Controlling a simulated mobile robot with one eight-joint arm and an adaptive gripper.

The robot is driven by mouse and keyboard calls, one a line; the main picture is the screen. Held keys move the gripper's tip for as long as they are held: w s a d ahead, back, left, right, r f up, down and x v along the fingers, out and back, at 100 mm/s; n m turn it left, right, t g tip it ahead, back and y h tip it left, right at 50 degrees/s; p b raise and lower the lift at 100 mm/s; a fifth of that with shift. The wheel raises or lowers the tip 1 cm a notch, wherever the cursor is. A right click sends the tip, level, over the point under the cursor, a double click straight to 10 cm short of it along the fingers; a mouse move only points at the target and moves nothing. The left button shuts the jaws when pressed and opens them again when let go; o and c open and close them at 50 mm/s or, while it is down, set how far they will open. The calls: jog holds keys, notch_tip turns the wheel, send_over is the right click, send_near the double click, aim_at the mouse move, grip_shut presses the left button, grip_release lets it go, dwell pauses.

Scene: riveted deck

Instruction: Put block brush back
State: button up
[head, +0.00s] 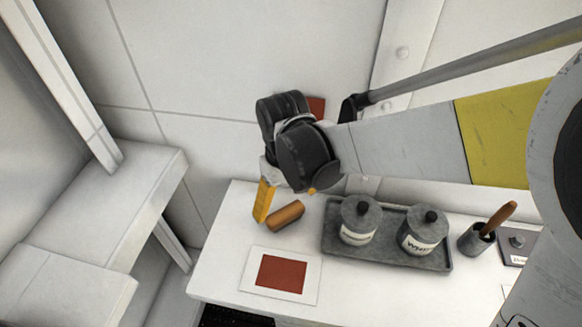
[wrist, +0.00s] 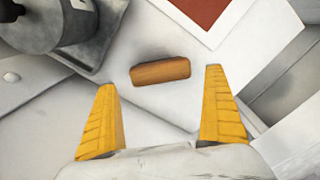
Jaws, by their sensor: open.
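The block brush (head: 286,215) is an orange-brown wooden block lying on the white table, just behind a white card with a red square. In the wrist view the brush (wrist: 160,72) lies beyond and between my two yellow fingertips, with bare table around it. My gripper (wrist: 163,100) is open and empty, its fingers spread wider than the brush. In the head view my gripper (head: 268,200) hangs over the table's back left part, one yellow finger showing just left of the brush. The other finger is mostly hidden behind the wrist.
A grey tray (head: 386,258) with two lidded grey jars (head: 360,222) stands right of the brush. The white card with its red square (head: 282,273) lies in front. A grey cup with a wooden-handled tool (head: 478,238) stands farther right. A wall rises behind the table.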

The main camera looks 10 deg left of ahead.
aim_at(285, 213)
notch_tip(285, 213, up, 6)
jog(key=p, duration=0.2)
jog(key=s+d+r+m+t, duration=0.1)
jog(key=d+r+m+t, duration=0.1)
jog(key=d, duration=0.6)
jog(key=s+d+r+m+t, duration=0.2)
jog(key=d+r+m, duration=0.1)
jog(key=d, duration=0.6)
jog(key=s+d+r+m+t, duration=0.2)
jog(key=d+m+t, duration=0.1)
jog(key=d, duration=0.5)
jog(key=shift+s+d+r, duration=0.2)
jog(key=shift+d+r, duration=0.05)
jog(key=shift+r, duration=0.05)
